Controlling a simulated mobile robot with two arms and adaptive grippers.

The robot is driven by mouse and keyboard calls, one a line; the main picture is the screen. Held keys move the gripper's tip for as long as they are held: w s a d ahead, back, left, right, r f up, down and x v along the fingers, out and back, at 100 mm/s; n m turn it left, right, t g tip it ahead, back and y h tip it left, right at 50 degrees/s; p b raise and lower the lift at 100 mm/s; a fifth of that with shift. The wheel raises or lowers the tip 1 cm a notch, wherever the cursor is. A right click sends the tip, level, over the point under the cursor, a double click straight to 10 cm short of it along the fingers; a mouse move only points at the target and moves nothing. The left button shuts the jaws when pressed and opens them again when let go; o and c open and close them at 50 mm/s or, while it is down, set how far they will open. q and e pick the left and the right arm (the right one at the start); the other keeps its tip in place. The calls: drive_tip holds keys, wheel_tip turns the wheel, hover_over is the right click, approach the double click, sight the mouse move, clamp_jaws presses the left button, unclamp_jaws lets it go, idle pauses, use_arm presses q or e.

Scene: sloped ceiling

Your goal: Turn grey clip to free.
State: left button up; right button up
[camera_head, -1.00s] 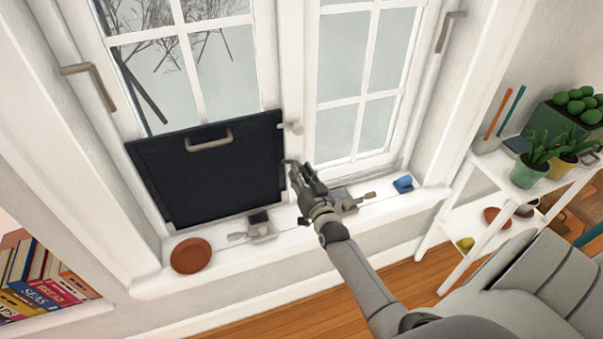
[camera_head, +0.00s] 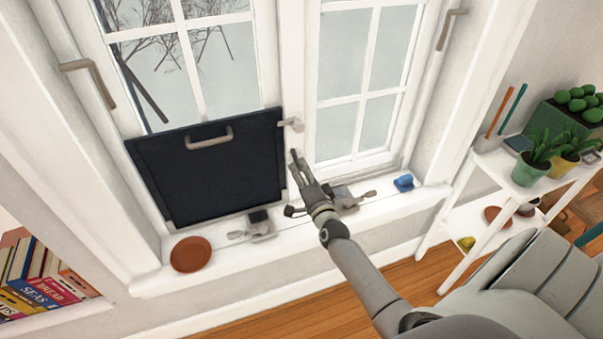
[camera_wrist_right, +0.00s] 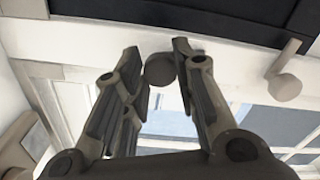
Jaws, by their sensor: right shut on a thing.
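A dark flat panel (camera_head: 205,175) with a pale handle stands against the lower left window. A grey clip with a round knob (camera_wrist_right: 160,70) is between the fingertips of my right gripper (camera_wrist_right: 166,62) in the wrist view. The right gripper (camera_head: 296,158) is shut on it, beside the panel's right edge; the fingers hide the clip in the head view. Another grey clip (camera_head: 292,124) sits higher at that edge, its arm reaching the panel; it also shows in the wrist view (camera_wrist_right: 284,82). My left gripper is not in view.
On the sill are a terracotta saucer (camera_head: 191,255), a metal latch (camera_head: 258,228), another latch (camera_head: 347,200) close by my right gripper, and a blue object (camera_head: 403,183). A white plant shelf (camera_head: 490,170) stands right; books (camera_head: 40,280) lie lower left.

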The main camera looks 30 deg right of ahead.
drive_tip(key=shift+m, duration=1.2)
drive_tip(key=o, duration=1)
drive_tip(key=shift+o, duration=0.2)
drive_tip(key=shift+s, duration=0.1)
drive_tip(key=v, duration=1.2)
